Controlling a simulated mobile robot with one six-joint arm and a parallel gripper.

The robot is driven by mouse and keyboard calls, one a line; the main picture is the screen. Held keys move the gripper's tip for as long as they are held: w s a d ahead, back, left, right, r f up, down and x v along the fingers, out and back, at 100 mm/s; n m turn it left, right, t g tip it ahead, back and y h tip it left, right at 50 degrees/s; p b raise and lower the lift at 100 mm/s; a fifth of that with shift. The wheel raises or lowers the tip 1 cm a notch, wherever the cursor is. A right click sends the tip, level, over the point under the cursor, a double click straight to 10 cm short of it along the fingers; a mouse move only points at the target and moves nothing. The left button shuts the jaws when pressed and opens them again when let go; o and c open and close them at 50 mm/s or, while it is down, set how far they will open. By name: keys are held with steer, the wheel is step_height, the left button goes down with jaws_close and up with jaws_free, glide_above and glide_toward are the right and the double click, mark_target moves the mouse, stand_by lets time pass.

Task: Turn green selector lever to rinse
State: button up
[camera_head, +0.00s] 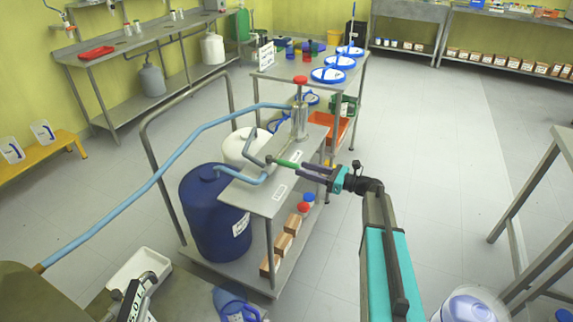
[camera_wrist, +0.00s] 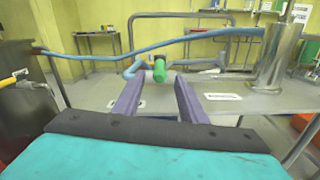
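The green selector lever (camera_head: 289,164) sticks out above the front of the steel cart top, pointing toward my gripper. Its green end (camera_wrist: 160,70) shows in the wrist view between and just beyond my fingertips. My gripper (camera_head: 306,170) is open, its two purple fingers level with the lever. I cannot tell whether they touch it. Two white labels lie on the cart top, one left of the lever (camera_wrist: 140,103) and one right of it (camera_wrist: 223,97); their text is unreadable. Blue hoses (camera_head: 232,173) join the valve behind the lever.
A steel cylinder with a red cap (camera_head: 300,112) stands on the cart (camera_head: 262,205), right of the lever in the wrist view. A table (camera_head: 356,78) with blue lids is behind.

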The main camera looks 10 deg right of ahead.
mark_target(280, 163)
steer(key=shift+p+x, duration=0.5)
steer(key=shift+x, duration=3.4)
steer(key=shift+c, duration=0.4)
jaws_close()
steer(key=shift+a, duration=0.15)
